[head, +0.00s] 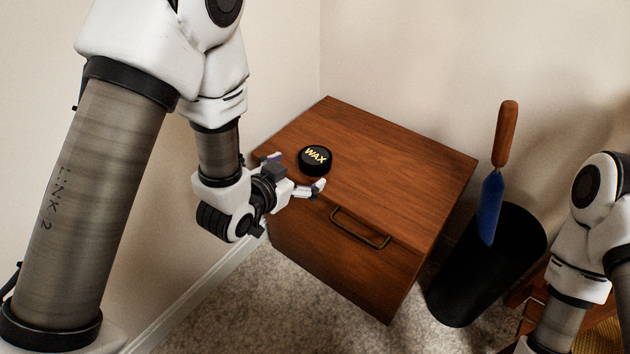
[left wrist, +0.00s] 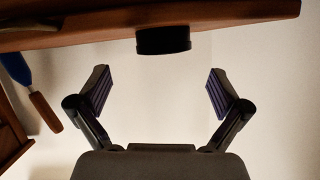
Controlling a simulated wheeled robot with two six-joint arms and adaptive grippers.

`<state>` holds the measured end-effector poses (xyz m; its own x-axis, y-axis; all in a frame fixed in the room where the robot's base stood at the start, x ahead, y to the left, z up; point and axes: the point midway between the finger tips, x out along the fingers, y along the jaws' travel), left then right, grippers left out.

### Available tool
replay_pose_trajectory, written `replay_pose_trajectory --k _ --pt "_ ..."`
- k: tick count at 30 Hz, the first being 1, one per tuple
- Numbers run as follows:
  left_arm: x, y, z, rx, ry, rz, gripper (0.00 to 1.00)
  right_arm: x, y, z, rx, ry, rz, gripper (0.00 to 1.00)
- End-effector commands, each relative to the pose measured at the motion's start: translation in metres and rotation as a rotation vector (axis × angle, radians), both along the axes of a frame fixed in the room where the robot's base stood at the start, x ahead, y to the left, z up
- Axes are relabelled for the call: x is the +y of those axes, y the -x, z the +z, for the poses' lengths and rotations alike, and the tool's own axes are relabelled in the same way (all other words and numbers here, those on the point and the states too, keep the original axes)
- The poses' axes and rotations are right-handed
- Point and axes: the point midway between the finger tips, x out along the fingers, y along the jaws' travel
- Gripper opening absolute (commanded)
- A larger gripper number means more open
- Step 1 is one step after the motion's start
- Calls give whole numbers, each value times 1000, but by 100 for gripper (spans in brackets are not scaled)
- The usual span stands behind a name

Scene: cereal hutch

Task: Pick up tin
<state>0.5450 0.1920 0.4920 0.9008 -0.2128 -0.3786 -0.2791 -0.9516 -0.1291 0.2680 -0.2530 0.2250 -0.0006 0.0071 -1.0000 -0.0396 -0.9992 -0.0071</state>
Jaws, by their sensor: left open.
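The tin (head: 315,160) is small, round and black, with "WAX" in yellow on its lid. It sits on top of the wooden cabinet (head: 400,160), towards its left side. My left gripper (head: 296,172) is open and empty just in front of the tin, with its fingers spread towards it. In the left wrist view the tin (left wrist: 163,40) appears at the top, beyond and between the fingertips of my left gripper (left wrist: 160,92). The fingers do not appear to touch it. My right arm shows at the right edge of the head view, but its gripper is out of view.
The cabinet has a metal drawer handle (head: 360,228) on its front. A black bin (head: 470,280) stands to its right, with a blue-bladed, wooden-handled tool (head: 492,200) upright in it. Walls rise behind. The rest of the cabinet top is clear.

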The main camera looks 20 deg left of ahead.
Motion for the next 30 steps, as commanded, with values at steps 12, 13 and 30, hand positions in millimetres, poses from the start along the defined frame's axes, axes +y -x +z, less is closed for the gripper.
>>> replay_pose_trajectory --k 12,13,30 --pt "-9 -59 -27 -2 -1 0 100 -1 -2 -38 -4 1 -6 40" --pt "-10 -63 -28 -2 -1 0 100 -1 -2 -39 -5 1 -6 40" --pt "-10 -66 -26 2 -1 1 42 -1 -2 -37 -5 1 -7 40"
